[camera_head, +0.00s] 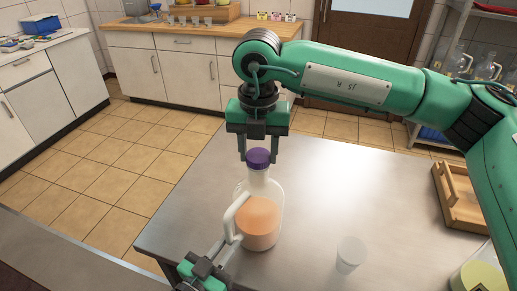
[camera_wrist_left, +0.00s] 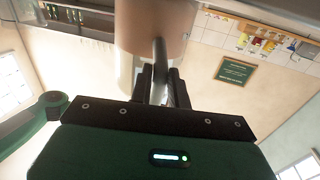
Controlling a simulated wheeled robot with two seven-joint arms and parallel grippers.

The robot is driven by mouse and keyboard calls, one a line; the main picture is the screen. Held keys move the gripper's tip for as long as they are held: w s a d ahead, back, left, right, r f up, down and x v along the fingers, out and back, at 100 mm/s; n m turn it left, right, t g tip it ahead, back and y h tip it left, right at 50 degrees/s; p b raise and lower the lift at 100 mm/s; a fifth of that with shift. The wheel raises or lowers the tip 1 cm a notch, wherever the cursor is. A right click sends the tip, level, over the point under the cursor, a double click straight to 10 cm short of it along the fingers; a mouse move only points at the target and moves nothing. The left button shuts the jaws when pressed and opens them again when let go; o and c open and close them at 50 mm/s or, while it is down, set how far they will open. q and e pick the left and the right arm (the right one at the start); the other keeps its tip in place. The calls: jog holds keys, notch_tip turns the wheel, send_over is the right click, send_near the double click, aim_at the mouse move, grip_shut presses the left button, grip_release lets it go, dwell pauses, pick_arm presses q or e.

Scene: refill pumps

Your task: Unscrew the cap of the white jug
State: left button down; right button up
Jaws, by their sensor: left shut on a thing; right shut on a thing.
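The white jug (camera_head: 259,197) stands upright on the steel table (camera_head: 330,190), with orange content showing in its lower part and its handle on the left. Its purple cap (camera_head: 258,157) sits on the neck. My right gripper (camera_head: 258,158) comes down from above and is shut on the cap, one finger on each side. My left gripper (camera_head: 231,243) is low at the left and is shut on the jug's handle. In the left wrist view the left fingers (camera_wrist_left: 160,88) close around the handle, with the jug body (camera_wrist_left: 150,25) behind them.
A clear cup (camera_head: 350,254) stands on the table right of the jug. A wooden tray (camera_head: 461,197) lies at the right edge, and a container with yellowish content (camera_head: 480,275) is at the lower right. The table between jug and tray is mostly clear.

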pick_arm(q)
jog(key=shift+a+f, duration=0.1)
pick_arm(e)
jog(key=n, duration=0.4)
jog(key=shift+n, duration=0.4)
jog(key=n, duration=2.8)
jog(key=shift+r, duration=0.1)
jog(key=n, duration=0.4)
jog(key=shift+n, duration=0.3)
jog(key=n, duration=0.5)
